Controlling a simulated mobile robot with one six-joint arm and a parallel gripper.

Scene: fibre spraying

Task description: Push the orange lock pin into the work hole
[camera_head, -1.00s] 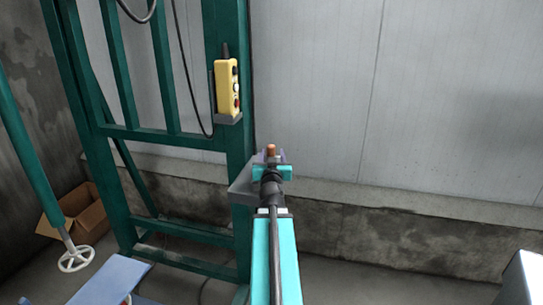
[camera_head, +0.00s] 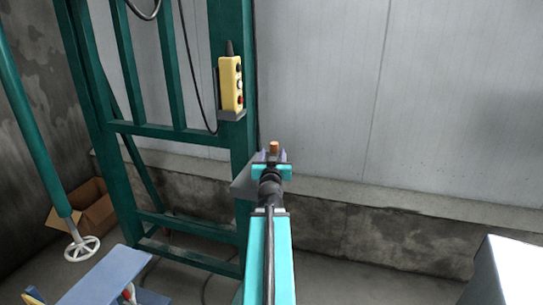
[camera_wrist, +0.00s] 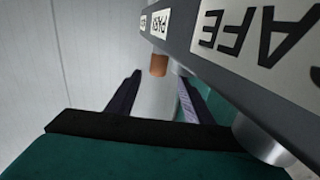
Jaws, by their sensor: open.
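The orange lock pin (camera_head: 274,147) shows as a small orange-brown cylinder just past the end of my gripper (camera_head: 271,159) in the head view. In the wrist view the pin (camera_wrist: 159,64) stands out from a grey plate (camera_wrist: 215,55) that carries labels, one reading "SAFE". My gripper (camera_wrist: 159,77) is open, with one dark finger to each side of the pin's line. A pale cylinder shows between the fingers, in line with the pin. I cannot tell whether the fingers touch anything. The work hole cannot be made out.
A green steel frame (camera_head: 230,145) stands close on the left, with a yellow push-button box (camera_head: 230,84) on it. A pale wall (camera_head: 440,100) is behind. A cardboard box (camera_head: 88,208) and a white handwheel (camera_head: 81,249) are at the lower left. A white block (camera_head: 510,265) stands at the lower right.

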